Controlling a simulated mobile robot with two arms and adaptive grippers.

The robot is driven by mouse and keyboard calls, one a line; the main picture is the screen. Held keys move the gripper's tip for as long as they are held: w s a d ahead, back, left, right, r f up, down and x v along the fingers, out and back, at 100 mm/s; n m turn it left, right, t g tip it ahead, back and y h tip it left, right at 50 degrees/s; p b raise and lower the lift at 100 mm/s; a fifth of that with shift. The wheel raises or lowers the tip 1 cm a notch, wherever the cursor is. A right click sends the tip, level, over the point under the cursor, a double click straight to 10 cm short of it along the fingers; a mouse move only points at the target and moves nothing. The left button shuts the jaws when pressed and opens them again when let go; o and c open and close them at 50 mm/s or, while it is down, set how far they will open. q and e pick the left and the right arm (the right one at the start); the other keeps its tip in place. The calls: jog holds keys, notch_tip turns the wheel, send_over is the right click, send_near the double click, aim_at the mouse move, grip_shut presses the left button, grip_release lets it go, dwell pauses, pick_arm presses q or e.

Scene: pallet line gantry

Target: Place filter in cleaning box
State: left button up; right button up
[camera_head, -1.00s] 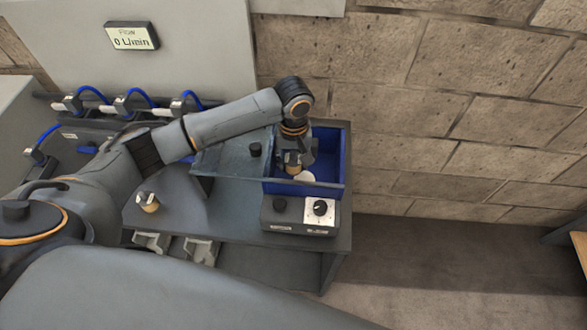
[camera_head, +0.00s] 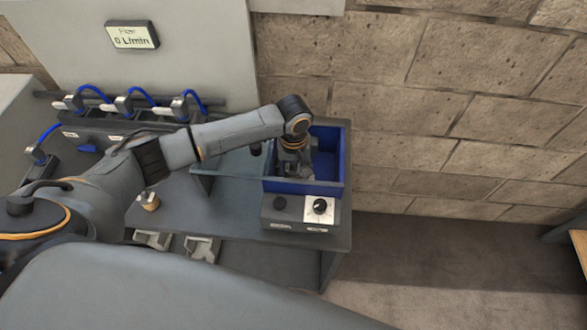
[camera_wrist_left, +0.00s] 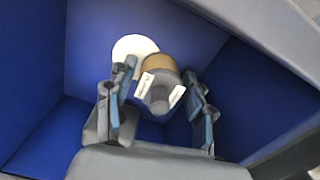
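The cleaning box (camera_head: 330,185) is an open-topped blue box at the right end of the bench. My left gripper (camera_head: 290,172) points down inside it. In the left wrist view, a filter (camera_wrist_left: 160,88), with a tan band and a grey-and-white end, is inside the box between the fingers of my left gripper (camera_wrist_left: 163,105). The fingers stand apart, with a gap visible on the right side of the filter. A white disc (camera_wrist_left: 130,46) lies beside the filter. Another tan filter-like part (camera_head: 148,203) stands on the bench. My right gripper is not in view.
A control panel with a black knob (camera_head: 319,207) sits before the box. A flat panel (camera_head: 228,162) lies left of it. Blue hoses with fittings (camera_head: 135,103) line the back, below a flow display (camera_head: 131,36). A brick wall (camera_head: 460,100) is behind.

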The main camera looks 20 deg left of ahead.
aim_at(294, 164)
pick_arm(q)
jog(key=shift+r, duration=0.1)
jog(key=shift+w+r, duration=0.1)
jog(key=shift+r, duration=0.3)
notch_tip(294, 164, up, 12)
jog(key=shift+f+b, duration=0.25)
jog(key=shift+b, duration=0.4)
